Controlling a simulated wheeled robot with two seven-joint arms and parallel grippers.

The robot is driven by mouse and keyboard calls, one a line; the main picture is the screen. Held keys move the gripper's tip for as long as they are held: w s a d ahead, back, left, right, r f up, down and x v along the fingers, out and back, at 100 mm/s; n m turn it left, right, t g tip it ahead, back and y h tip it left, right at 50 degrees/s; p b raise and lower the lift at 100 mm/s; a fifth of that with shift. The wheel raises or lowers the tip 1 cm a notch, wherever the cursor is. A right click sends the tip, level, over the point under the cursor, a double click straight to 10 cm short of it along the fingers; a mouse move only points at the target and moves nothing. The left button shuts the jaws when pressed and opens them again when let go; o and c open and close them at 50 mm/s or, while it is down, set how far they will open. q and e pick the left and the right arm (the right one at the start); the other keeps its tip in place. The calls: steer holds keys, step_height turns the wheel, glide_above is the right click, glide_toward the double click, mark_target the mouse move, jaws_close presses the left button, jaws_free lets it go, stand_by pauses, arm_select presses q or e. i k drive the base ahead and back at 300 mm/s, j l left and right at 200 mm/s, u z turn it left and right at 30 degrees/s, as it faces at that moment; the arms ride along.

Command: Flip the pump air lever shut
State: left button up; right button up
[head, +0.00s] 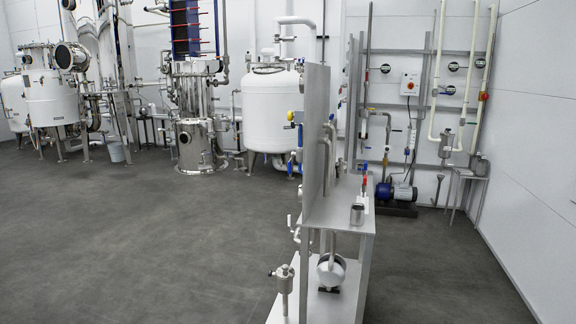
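Neither of my grippers is in view. I cannot tell which handle is the pump air lever. A steel stand with an upright panel (315,140) is in the middle right, seen nearly edge-on. A small red handle (365,182) stands upright above its shelf (333,212). Several blue handles (291,165) show at the panel's left side. A round white pump-like body (331,270) sits on the lower shelf. A blue motor pump (395,192) stands on the floor behind. The handles are too small to read as open or shut.
A steel cup (357,213) stands on the shelf. White tanks (270,110) and a steel column (195,130) line the back wall. Pipes and a red-button control box (410,84) are on the frame at right. The grey floor (150,235) at left is clear.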

mark_target(289, 163)
steer(key=i+z, duration=0.1)
steer(key=i, duration=0.45)
steer(key=i+z, duration=0.1)
steer(key=i, duration=0.45)
steer(key=i+j+z, duration=0.15)
steer(key=i, duration=0.35)
steer(key=i+j+z, duration=0.1)
steer(key=i, duration=0.45)
steer(key=j, duration=0.1)
